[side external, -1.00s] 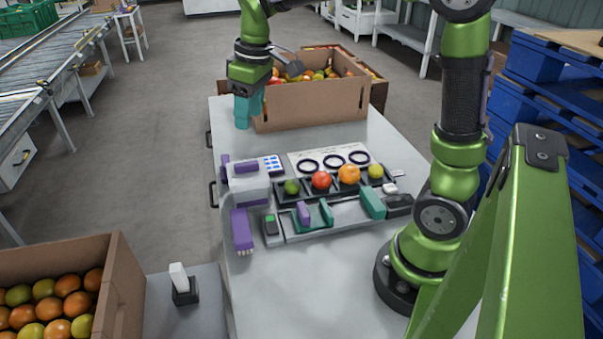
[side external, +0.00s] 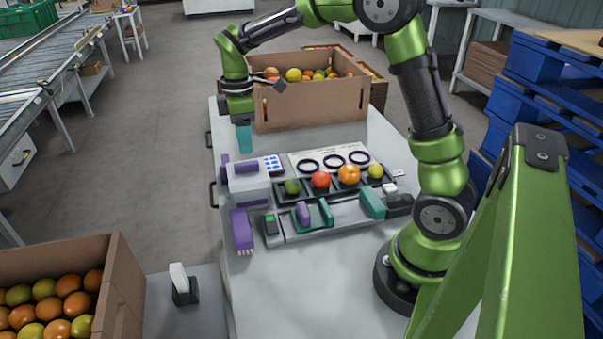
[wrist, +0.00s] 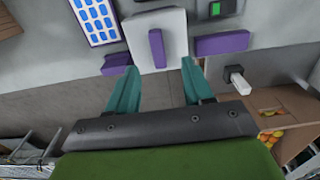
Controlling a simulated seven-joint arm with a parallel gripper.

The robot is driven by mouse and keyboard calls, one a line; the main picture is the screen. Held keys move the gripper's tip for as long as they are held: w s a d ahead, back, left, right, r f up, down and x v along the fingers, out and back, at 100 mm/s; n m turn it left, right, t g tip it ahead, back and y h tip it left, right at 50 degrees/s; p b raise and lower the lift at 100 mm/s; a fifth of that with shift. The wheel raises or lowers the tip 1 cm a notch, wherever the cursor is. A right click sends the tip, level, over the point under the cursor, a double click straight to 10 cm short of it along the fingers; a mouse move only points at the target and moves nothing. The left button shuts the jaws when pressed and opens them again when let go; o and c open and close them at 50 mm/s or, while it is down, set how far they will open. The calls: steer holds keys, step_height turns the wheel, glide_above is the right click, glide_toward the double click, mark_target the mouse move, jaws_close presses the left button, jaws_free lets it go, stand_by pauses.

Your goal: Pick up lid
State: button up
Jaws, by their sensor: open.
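The lid looks like the pale slab with a purple bar handle (side external: 246,167) on top of a white box (side external: 254,191) at the left of the bench. In the wrist view the handle (wrist: 157,48) stands ahead of my fingers, on the white top (wrist: 172,22). My gripper (side external: 244,147) has teal fingers pointing down, above and just beyond the box in the side view. In the wrist view my gripper (wrist: 158,70) is open and empty, its fingers spread wider than the handle. No contact with the handle shows. The seam between lid and box is unclear.
Purple blocks (side external: 241,231) flank the box. A blue-dotted card (side external: 273,165) lies beside it. A cardboard crate (side external: 310,105) of tomatoes stands behind my gripper. The bench's near part (side external: 310,285) is clear.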

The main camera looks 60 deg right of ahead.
mark_target(246, 163)
step_height(246, 163, down, 7)
steer(key=shift+w+r, duration=0.15)
steer(key=shift+r, duration=0.05)
stand_by(0.3)
jaws_close()
steer(key=shift+r, duration=0.1)
